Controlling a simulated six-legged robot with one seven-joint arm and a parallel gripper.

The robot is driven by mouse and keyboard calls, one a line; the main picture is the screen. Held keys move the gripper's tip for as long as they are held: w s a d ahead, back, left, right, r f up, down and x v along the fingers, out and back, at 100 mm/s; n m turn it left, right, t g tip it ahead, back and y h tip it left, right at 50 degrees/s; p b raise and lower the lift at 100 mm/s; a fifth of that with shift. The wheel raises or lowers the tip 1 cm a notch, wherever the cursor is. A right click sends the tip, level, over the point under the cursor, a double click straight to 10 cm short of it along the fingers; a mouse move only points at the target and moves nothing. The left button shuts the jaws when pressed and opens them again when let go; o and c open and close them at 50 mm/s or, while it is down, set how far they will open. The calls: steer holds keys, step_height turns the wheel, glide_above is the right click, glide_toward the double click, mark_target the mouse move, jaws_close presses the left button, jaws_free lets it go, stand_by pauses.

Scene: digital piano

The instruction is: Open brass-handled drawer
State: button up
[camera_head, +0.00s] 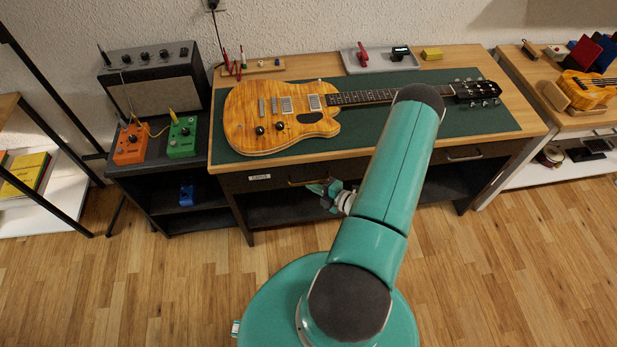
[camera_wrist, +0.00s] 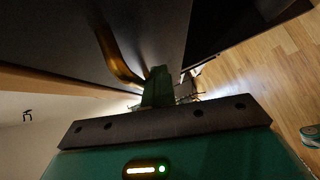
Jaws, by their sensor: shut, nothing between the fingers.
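The dark drawer front (camera_head: 265,185) with a brass handle (camera_head: 296,183) is under the left half of the workbench top and looks flush with it. A small white label is on the front, left of the handle. In the wrist view the curved brass handle (camera_wrist: 118,58) lies just left of my gripper (camera_wrist: 160,80). The gripper is shut with nothing in it, and I cannot tell whether it touches the handle.
An orange electric guitar (camera_head: 285,118) lies on the green mat (camera_head: 475,115) of the workbench. A second drawer handle (camera_head: 465,156) is to the right. An amplifier (camera_head: 155,82) and two pedals stand on the left cabinet. An open shelf is below the drawers. Wooden floor in front is clear.

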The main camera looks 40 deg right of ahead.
steer(key=shift+o, duration=0.4)
steer(key=shift+d+v, duration=0.3)
steer(key=shift+v, duration=0.9)
steer(key=shift+d+v, duration=0.25)
steer(key=shift+v, duration=2.75)
steer(key=shift+c, duration=0.4)
steer(key=shift+o, duration=0.4)
steer(key=shift+s+d, duration=0.1)
steer(key=shift+s, duration=1.4)
steer(key=shift+v, duration=1.35)
steer(key=v, duration=1.4)
steer(key=shift+f, duration=0.2)
